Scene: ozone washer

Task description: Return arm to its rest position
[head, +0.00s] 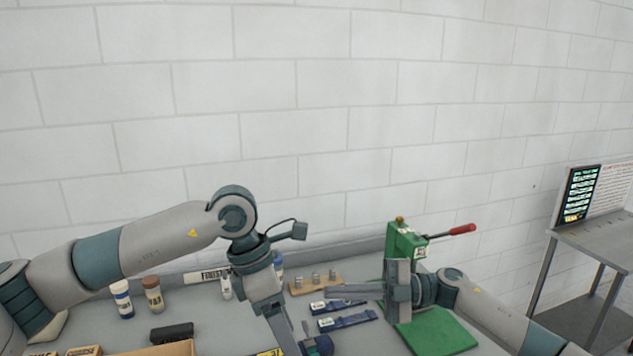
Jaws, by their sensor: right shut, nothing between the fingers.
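My right arm comes in from the lower right. Its gripper (335,292) points left across the front of the green press, above the table, with its fingers together and nothing between them. My left arm reaches in from the left and bends down at the wrist. The left gripper (284,338) points down toward the table. Its fingertips run close to the bottom edge of the picture, and I cannot tell whether it is open or shut.
The green hand press (405,243) with a red-tipped lever stands beside my right gripper. A screen (580,195) stands on a cart at right. Space above is clear.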

